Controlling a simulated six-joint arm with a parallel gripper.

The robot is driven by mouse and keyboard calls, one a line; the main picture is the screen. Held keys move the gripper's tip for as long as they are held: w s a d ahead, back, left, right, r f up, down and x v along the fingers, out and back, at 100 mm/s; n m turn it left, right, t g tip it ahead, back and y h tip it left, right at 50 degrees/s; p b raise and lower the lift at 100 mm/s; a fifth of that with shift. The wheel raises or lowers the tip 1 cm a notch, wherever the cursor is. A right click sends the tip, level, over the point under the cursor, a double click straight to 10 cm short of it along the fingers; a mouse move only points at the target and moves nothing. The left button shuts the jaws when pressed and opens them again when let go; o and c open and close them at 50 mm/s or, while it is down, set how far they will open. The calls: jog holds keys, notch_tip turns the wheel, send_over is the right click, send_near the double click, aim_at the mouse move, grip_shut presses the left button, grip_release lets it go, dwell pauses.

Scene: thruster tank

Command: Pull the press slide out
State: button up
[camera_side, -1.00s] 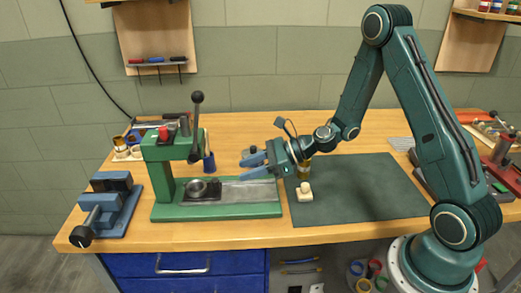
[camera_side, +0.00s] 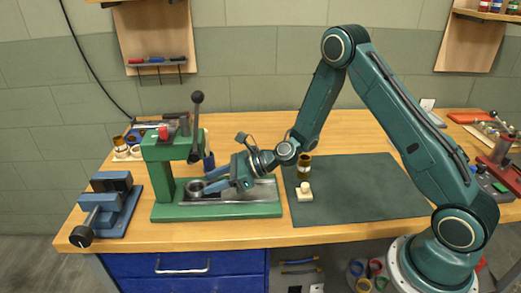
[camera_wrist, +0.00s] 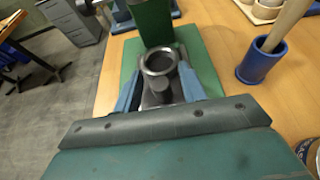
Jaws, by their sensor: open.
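The green press (camera_side: 166,175) stands on the bench with its black-knobbed lever (camera_side: 197,98) upright. Its slide (camera_side: 190,196) sits at the inner end of the grey track, below the press head, with a round metal ring (camera_wrist: 159,61) on it. My gripper (camera_side: 207,180) is low over the track, reaching left toward the press, with its blue fingers apart. In the wrist view my gripper (camera_wrist: 160,78) has one finger on each side of the slide, with a short round knob (camera_wrist: 158,86) between them. Contact cannot be told.
A blue vise (camera_side: 110,205) stands left of the press. A blue cup (camera_wrist: 262,62) holding a handle stands close by. The mat's right part is clear.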

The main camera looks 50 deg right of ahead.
grip_shut()
jog(key=shift+s+d+f, duration=0.1)
jog(key=shift+s+d, duration=4.35)
grip_release()
jog(key=shift+s, duration=0.1)
jog(key=shift+v, duration=6.8)
